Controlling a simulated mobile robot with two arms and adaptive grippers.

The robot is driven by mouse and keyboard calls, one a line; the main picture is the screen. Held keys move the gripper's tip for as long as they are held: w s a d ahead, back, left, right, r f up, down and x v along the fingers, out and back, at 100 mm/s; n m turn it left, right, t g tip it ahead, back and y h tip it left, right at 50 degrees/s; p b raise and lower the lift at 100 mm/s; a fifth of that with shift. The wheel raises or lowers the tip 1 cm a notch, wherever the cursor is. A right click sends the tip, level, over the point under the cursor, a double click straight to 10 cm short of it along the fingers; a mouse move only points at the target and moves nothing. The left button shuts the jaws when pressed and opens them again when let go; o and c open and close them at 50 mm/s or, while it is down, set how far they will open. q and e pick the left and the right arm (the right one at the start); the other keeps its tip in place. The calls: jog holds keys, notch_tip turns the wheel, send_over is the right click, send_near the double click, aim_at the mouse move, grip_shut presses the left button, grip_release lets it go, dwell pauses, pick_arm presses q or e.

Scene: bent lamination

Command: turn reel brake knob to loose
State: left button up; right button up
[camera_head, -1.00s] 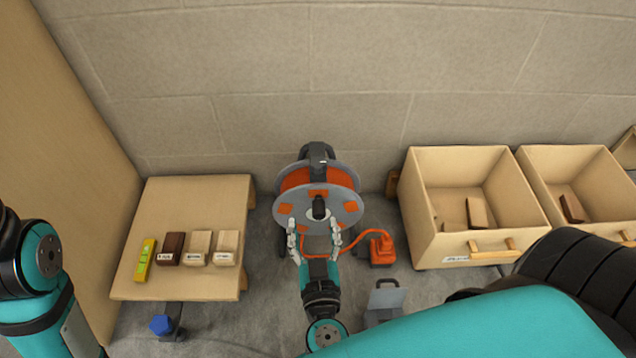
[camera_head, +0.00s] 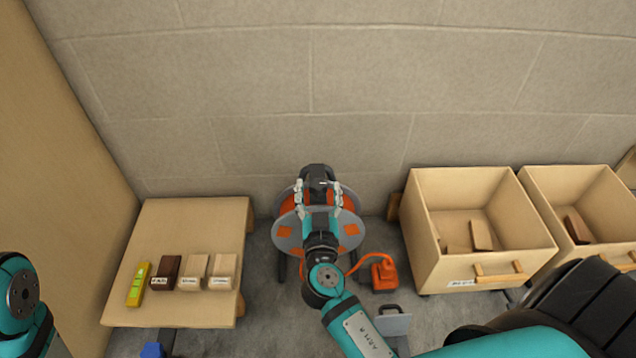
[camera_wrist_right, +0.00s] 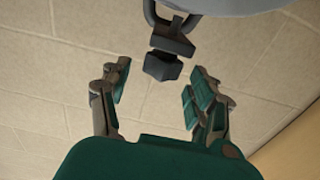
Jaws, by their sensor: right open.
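The cable reel (camera_head: 284,232) has grey discs and an orange cable, and stands against the wall. A dark faceted knob (camera_wrist_right: 163,67) hangs from a dark bracket at the reel's top in the right wrist view. The dark top of the reel frame (camera_head: 316,172) shows in the head view, just beyond my right gripper (camera_head: 318,190). I cannot tell the knob's setting. Only part of my left arm shows at the lower left; its gripper is out of view.
A wooden table (camera_head: 190,225) with several small blocks stands at the left. Open wooden drawers (camera_head: 450,262) stand at the right. An orange plug box (camera_head: 383,273) on the reel's cable lies on the floor right of the reel. The block wall is close behind.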

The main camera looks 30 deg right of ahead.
jog(key=shift+x, duration=1.35)
jog(key=shift+c, duration=0.4)
jog(key=c, duration=1.1)
